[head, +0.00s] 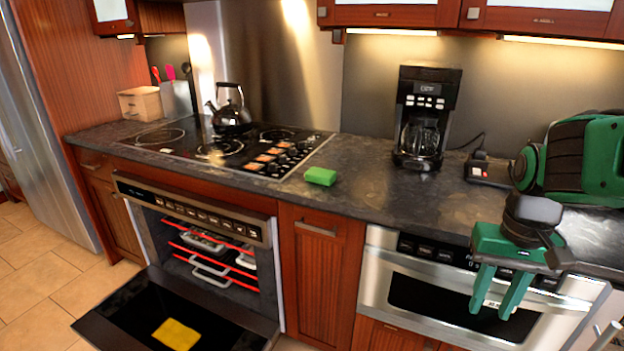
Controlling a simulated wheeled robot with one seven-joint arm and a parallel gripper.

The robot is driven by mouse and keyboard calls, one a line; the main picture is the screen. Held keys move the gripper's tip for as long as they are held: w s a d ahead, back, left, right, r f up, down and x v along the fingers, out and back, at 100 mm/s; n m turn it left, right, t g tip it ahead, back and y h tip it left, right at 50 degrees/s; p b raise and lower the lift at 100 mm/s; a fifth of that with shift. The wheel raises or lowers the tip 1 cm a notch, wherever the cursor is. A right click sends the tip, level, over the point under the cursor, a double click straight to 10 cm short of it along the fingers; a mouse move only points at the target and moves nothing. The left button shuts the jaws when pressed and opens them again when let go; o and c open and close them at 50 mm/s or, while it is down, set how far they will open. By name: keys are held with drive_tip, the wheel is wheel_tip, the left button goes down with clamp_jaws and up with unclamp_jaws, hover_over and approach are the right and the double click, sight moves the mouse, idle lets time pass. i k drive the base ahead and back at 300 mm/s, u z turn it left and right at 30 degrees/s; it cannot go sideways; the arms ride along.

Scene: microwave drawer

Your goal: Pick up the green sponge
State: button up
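The green sponge (320,176) lies flat on the dark stone countertop (375,192), just right of the cooktop, near the front half of the counter. My gripper (502,306) is at the lower right, well to the right of the sponge, in front of the microwave drawer. Its two green fingers point down and stand apart with a gap between them. Nothing shows between the fingers.
A coffee maker (425,118) stands behind and right of the sponge. A kettle (230,110) sits on the cooktop (205,150). The oven door (120,315) hangs open with a yellow cloth-like item (176,334) on it. The microwave drawer (400,318) is shut. Counter around the sponge is clear.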

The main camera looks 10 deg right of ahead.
sight(315, 174)
drive_tip(key=i, duration=0.95)
drive_tip(key=z, duration=0.1)
